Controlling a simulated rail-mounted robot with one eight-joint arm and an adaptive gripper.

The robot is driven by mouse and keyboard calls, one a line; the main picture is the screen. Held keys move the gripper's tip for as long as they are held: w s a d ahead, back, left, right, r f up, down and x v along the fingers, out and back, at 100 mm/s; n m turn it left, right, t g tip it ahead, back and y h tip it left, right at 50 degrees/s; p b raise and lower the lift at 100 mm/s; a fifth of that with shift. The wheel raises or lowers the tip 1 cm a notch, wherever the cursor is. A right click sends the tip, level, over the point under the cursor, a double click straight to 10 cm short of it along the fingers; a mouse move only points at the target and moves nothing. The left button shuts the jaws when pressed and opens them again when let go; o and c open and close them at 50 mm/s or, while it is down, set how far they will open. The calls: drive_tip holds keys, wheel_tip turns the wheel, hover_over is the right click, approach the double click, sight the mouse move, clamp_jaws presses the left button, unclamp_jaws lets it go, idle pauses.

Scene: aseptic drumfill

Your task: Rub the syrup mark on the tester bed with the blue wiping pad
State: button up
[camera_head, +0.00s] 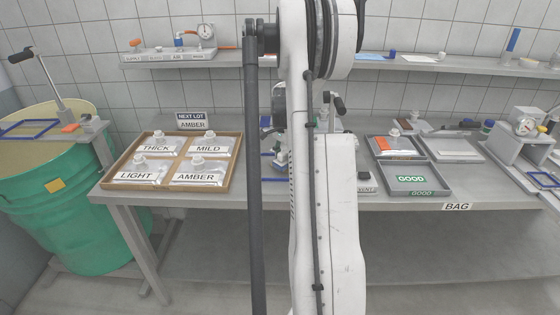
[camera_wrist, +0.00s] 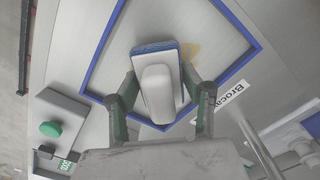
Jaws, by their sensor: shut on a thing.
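In the wrist view my gripper (camera_wrist: 160,86) is shut on the white grip of the blue wiping pad (camera_wrist: 157,48). The pad is a blue slab under a white rounded handle, held between both fingers. It is over the pale grey tester bed (camera_wrist: 115,82), inside a blue border. A tan syrup mark (camera_wrist: 190,50) shows at the pad's right edge; part of it may be hidden under the pad. I cannot tell whether the pad touches the bed. In the head view my arm hides most of the gripper and bed.
A grey box with a green button (camera_wrist: 50,129) stands left of the bed in the wrist view. In the head view a wooden tray (camera_head: 97,192) of labelled bags is left of my arm, and grey trays (camera_head: 410,191) are to its right.

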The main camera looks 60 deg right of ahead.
sight(271, 167)
drive_tip(key=shift+s+d+f+b, duration=0.1)
drive_tip(key=shift+s+d+b, duration=0.1)
drive_tip(key=shift+s+d, duration=0.4)
drive_tip(key=shift+s+d+f+b, duration=0.1)
drive_tip(key=shift+s+d+b, duration=0.15)
drive_tip(key=shift+s, duration=0.65)
drive_tip(key=shift+s+d+b, duration=0.2)
drive_tip(key=shift+s+d, duration=0.2)
drive_tip(key=shift+s, duration=0.45)
drive_tip(key=shift+d, duration=0.1)
drive_tip(key=shift+c, duration=0.4)
drive_tip(key=shift+w+a+f+b, duration=0.1)
drive_tip(key=shift+w+a+b, duration=0.3)
drive_tip(key=shift+w+a, duration=0.85)
drive_tip(key=shift+w+a+f+b, duration=0.1)
drive_tip(key=shift+w+a+b, duration=0.4)
drive_tip(key=shift+w, duration=1.3)
drive_tip(key=shift+w+a+f+b, duration=0.1)
drive_tip(key=shift+w+a+b, duration=0.25)
drive_tip(key=shift+w+a, duration=0.9)
drive_tip(key=shift+w+d, duration=0.3)
drive_tip(key=shift+w, duration=0.15)
drive_tip(key=shift+d, duration=0.1)
